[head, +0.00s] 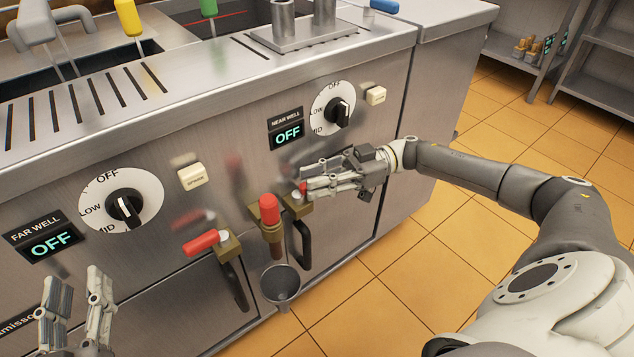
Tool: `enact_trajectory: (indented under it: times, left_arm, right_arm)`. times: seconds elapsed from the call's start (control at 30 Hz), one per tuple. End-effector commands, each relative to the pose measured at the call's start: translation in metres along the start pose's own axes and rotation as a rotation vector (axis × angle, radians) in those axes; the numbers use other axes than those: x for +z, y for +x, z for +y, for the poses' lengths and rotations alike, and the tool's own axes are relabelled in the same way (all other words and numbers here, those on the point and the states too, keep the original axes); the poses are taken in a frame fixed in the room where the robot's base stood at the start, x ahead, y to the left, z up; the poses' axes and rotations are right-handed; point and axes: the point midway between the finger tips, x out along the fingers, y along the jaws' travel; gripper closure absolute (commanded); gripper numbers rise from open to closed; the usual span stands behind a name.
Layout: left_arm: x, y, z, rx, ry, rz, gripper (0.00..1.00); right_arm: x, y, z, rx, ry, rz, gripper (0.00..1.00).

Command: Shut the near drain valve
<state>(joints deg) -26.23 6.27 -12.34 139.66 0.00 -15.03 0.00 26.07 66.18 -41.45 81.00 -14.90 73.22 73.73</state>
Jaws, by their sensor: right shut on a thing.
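The near drain valve is a brass body (297,203) on the right of the cabinet front, under the near well's controls. A small piece of its red handle (303,187) shows at my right gripper's fingertips; the fingers hide the rest, so I cannot tell the handle's angle fully. My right gripper (309,188) comes in from the right and is shut on that handle. My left gripper (77,279) is at the lower left, its fingers apart and empty, away from the valves.
A middle valve with an upright red grip (269,208) stands close left, above a metal cup (281,283). A left valve has a red lever (201,242) pointing left. Black door handles (303,240) hang below. The near well knob (340,112) and display (287,135) reading OFF are above.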

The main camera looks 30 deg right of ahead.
Motion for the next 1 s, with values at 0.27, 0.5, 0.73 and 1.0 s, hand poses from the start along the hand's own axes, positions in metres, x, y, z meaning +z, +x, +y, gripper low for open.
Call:
enact_trajectory:
  times: [0.27,0.5,0.73,1.0]
  left_arm:
    - [-0.0059,0.0004,0.0008,0.002,-0.001,0.032,0.6]
    - [-0.006,0.0004,0.0008,0.002,-0.001,0.032,0.6]
    - [-0.0059,0.0004,0.0007,0.001,-0.001,0.032,0.6]
    - [-0.0055,0.0004,0.0009,0.002,-0.001,0.03,0.6]
  right_arm:
    - [-0.0005,-0.0001,0.0009,-0.01,0.0,0.001,1.0]
    - [-0.0006,-0.0001,0.0009,-0.01,0.0,0.001,1.0]
    - [-0.0005,-0.0001,0.0008,-0.01,0.0,0.001,0.59]
    - [-0.0003,-0.0001,0.001,-0.009,0.0,0.0,0.59]
